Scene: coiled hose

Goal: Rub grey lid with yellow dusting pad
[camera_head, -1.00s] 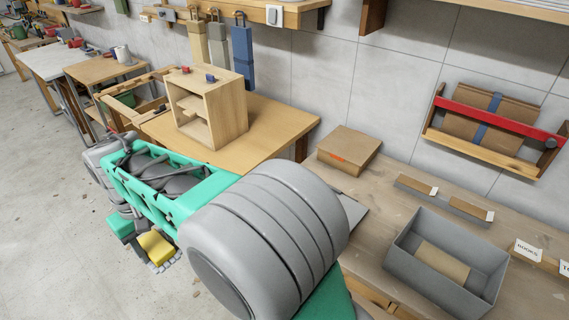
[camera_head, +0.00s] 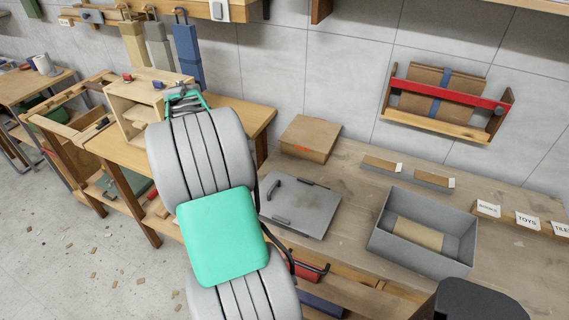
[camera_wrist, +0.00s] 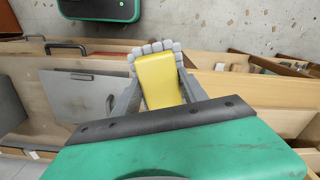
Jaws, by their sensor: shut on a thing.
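The grey lid (camera_head: 300,208) lies flat on the wooden bench, with a dark handle near its left edge. In the wrist view the grey lid (camera_wrist: 85,95) is left of my gripper. My gripper (camera_wrist: 160,85) is shut on the yellow dusting pad (camera_wrist: 158,80), which has a pale grey, lumpy fringe at its far end. The pad appears apart from the lid, off to its side.
A grey bin (camera_head: 405,255) with a brown item in it stands right of the lid. A cardboard box (camera_head: 308,138) sits behind the lid. A wooden cubby (camera_head: 140,108) stands on the left table. Labelled blocks (camera_head: 528,220) line the bench at right.

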